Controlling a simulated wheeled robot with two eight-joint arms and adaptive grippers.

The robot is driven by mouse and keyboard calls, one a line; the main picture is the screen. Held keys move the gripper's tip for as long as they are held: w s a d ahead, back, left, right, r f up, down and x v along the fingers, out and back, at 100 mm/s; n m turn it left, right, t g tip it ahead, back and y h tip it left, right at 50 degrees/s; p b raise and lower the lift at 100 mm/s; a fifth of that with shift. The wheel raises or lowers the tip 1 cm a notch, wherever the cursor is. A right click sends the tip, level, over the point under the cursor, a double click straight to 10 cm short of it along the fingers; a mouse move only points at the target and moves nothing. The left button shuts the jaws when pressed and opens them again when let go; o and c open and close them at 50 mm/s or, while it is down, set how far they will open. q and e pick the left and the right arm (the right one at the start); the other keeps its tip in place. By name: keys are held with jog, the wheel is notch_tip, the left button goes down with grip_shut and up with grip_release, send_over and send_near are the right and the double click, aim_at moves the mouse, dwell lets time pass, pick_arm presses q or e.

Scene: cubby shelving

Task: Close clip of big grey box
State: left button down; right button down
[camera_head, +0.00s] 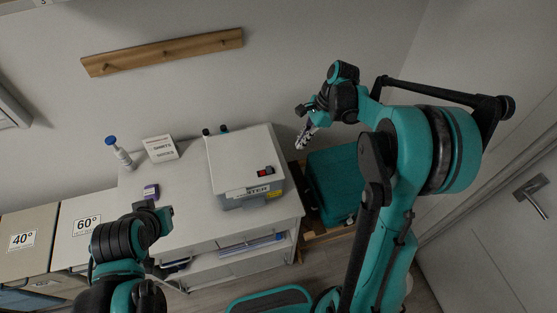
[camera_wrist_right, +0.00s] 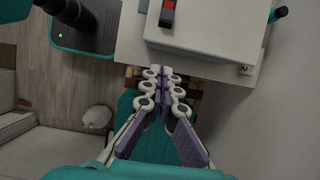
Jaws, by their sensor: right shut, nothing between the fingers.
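The big grey box (camera_head: 240,155) stands on the white counter, with a red and black switch (camera_head: 265,171) and a label on its front. Two dark pegs, possibly clip parts, stick up at its back left; I cannot tell the clip's state. My right gripper (camera_head: 303,138) is shut and empty, in the air to the right of the box and apart from it. In the right wrist view the box (camera_wrist_right: 200,35) is above the closed fingers (camera_wrist_right: 162,72), and a dark teal-tipped peg (camera_wrist_right: 277,14) shows at its right. My left arm's wrist is at the lower left; its fingers are not clear.
A teal bin (camera_head: 333,185) stands right of the counter. A wooden rail (camera_head: 162,52) is on the wall.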

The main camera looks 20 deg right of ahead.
aim_at(269, 168)
jog(key=x, duration=0.3)
jog(key=a+x, duration=0.1)
jog(key=x, duration=0.3)
jog(key=a+r+b+x, duration=0.1)
jog(key=x, duration=0.3)
jog(key=shift+a, duration=0.8)
jog(key=shift+a+b, duration=0.45)
jog(key=shift+a, duration=1.05)
jog(key=shift+d, duration=0.2)
